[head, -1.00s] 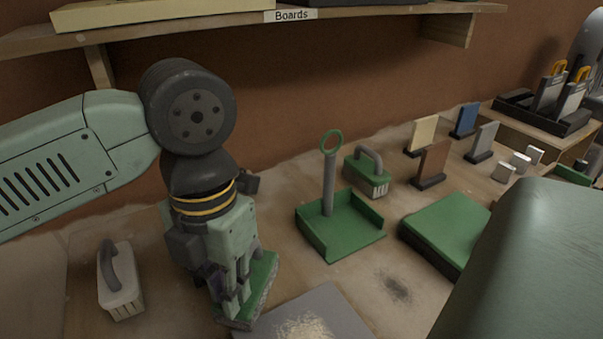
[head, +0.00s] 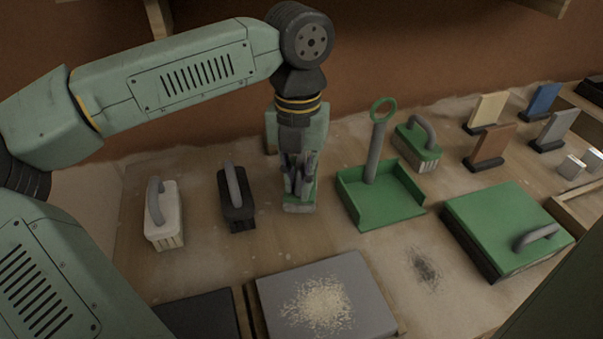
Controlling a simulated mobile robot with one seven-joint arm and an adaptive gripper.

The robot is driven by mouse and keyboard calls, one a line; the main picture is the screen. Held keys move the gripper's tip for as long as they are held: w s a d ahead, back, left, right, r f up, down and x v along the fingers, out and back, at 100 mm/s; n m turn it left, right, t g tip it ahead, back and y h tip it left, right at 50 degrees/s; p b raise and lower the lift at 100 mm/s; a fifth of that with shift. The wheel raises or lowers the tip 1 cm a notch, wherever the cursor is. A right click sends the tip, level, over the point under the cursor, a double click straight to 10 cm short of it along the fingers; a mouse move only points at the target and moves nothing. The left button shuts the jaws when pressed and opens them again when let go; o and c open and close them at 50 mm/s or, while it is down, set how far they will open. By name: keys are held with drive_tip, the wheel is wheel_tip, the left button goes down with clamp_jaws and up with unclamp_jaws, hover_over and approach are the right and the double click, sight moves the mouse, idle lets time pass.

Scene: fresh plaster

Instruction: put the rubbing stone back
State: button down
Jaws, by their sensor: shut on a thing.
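My gripper (head: 299,186) points down at the back of the table and is shut on a green block with a grey lower part, seemingly the rubbing stone (head: 299,207). The fingers cover much of the block. It sits low, between a black-handled block brush (head: 236,205) and a green dustpan (head: 388,207). I cannot tell whether its underside touches the table.
A white brush (head: 163,228) stands at the left, and a green brush (head: 416,152) behind the dustpan. A grey slab (head: 372,310) with pale grains lies in front. Dark dust (head: 425,268) marks the table.

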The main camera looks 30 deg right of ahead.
drive_tip(key=shift+w+d+p, duration=0.35)
drive_tip(key=shift+w+d, duration=0.5)
drive_tip(key=shift+w, duration=0.1)
drive_tip(key=f, duration=0.1)
drive_tip(key=f+p, duration=0.1)
drive_tip(key=f, duration=0.1)
drive_tip(key=shift+w+d+f, duration=0.1)
drive_tip(key=shift+w+d, duration=0.05)
drive_tip(key=shift+w, duration=0.05)
drive_tip(key=shift+f, duration=0.3)
drive_tip(key=shift+f, duration=0.2)
drive_tip(key=c, duration=1.6)
unclamp_jaws()
drive_tip(key=shift+r, duration=0.15)
drive_tip(key=r, duration=0.6)
drive_tip(key=r+b, duration=0.1)
drive_tip(key=r, duration=0.5)
drive_tip(key=shift+w+d, duration=0.15)
drive_tip(key=shift+w, duration=0.05)
